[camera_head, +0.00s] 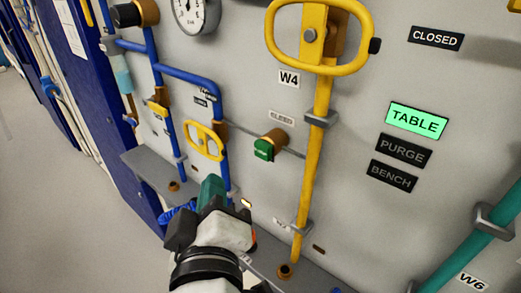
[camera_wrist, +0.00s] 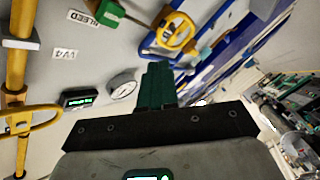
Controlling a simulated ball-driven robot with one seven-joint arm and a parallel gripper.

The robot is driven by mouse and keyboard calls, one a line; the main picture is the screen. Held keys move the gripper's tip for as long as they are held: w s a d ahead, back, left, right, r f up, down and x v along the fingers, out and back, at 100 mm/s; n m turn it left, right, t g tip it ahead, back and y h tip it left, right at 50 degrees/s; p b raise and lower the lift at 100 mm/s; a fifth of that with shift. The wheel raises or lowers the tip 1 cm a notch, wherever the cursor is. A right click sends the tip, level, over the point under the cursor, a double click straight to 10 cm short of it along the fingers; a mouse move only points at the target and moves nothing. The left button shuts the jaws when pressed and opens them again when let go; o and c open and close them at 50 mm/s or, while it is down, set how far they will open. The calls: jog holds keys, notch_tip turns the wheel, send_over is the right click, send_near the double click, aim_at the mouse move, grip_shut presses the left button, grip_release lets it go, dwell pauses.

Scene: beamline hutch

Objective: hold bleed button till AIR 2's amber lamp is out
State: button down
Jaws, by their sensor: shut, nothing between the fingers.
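A green bleed button (camera_head: 264,148) on a brass fitting stands out from the grey panel, below a small BLEED label (camera_head: 281,118). In the wrist view, which is upside down, the green button (camera_wrist: 107,14) is at the top edge beside the BLEED label (camera_wrist: 81,18). My gripper (camera_head: 212,187) has teal fingers, shut and empty, below and left of the button and apart from it. The fingers also show in the wrist view (camera_wrist: 157,82). I cannot read an AIR 2 label.
A yellow-handled blue pipe valve (camera_head: 205,141) is just above my gripper. A tall yellow pipe with a loop handle (camera_head: 319,70) stands right of the button. TABLE (camera_head: 417,120) is lit green; PURGE (camera_head: 403,150) and BENCH (camera_head: 393,176) are dark. A gauge (camera_head: 196,14) is at the top.

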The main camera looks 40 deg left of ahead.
aim_at(255, 149)
jog(key=w, duration=0.7)
jog(key=shift+d+p, duration=0.3)
jog(key=shift+p, duration=0.15)
jog(key=shift+w, duration=0.25)
dwell(1.4)
jog(key=shift+w, duration=0.25)
jog(key=shift+w+d+p, duration=0.15)
jog(key=shift+w+p, duration=0.3)
jog(key=shift+w, duration=0.15)
dwell(2.8)
dwell(1.0)
jog(key=shift+s, duration=1.05)
